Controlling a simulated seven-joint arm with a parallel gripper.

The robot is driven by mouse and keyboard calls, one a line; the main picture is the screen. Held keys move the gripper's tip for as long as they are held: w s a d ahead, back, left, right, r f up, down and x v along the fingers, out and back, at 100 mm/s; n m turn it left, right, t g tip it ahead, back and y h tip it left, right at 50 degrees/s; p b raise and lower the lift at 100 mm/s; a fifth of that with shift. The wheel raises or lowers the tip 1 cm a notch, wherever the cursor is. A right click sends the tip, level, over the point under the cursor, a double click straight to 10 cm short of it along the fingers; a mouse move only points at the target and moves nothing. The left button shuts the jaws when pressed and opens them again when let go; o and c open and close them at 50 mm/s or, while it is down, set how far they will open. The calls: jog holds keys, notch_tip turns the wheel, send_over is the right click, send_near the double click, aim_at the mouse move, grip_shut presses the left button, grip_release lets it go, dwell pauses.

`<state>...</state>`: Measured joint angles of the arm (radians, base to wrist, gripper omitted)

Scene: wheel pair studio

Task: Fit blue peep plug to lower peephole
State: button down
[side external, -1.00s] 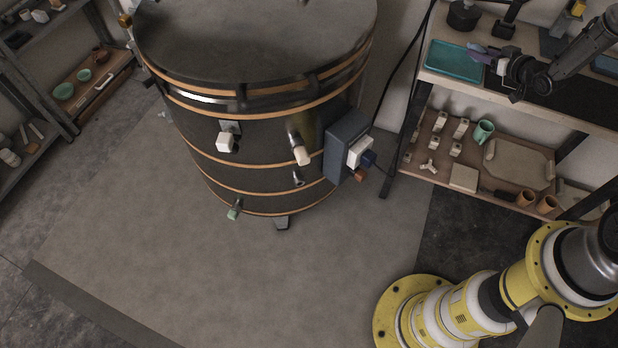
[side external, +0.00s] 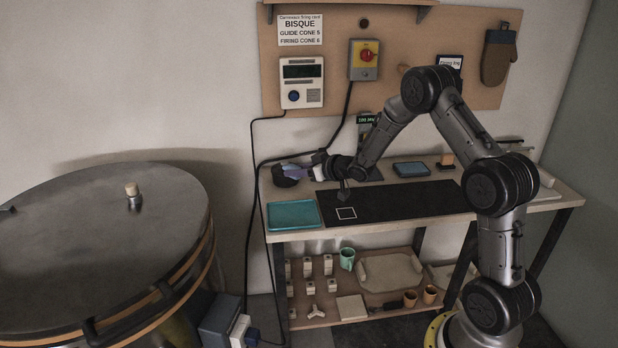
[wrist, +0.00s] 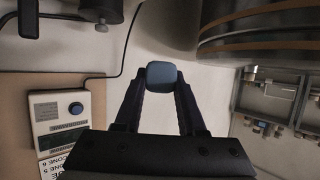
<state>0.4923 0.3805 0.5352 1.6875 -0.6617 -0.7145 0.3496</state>
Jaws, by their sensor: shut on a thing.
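The blue peep plug (wrist: 172,73) shows in the wrist view as a rounded blue block between my two fingertips. My gripper (wrist: 171,82) is shut on it. In the side view my gripper (side external: 290,170) is off the ground near the back left of the workbench, above the level of the teal tray; the plug cannot be made out there. The dark kiln (side external: 105,240) fills the lower left of the side view, with only its lid and upper rim in sight. Its banded wall (wrist: 265,42) shows at the upper right of the wrist view. The lower peephole cannot be made out now.
The workbench (side external: 420,218) carries a teal tray (side external: 293,222), a black mat (side external: 420,203) and a blue flat item (side external: 410,169). A grey-blue box (side external: 219,320) stands beside the kiln. A cable hangs from the wall controller (side external: 301,82) between kiln and bench.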

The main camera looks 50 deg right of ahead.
jog(key=w+a+r, duration=0.1)
jog(key=w+a, duration=0.1)
jog(key=a, duration=1.2)
jog(key=w+a+r, duration=0.2)
jog(key=a, duration=1.2)
jog(key=s+a+f, duration=0.2)
jog(key=s+a, duration=0.6)
jog(key=a, duration=0.3)
jog(key=s+a+f, duration=0.2)
jog(key=s+a, duration=0.7)
jog(key=a, duration=0.2)
notch_tip(320, 180, down, 47)
jog(key=shift+f, duration=0.15)
jog(key=shift+a, duration=0.1)
jog(key=shift+w+d, duration=0.2)
jog(key=shift+w, duration=2.5)
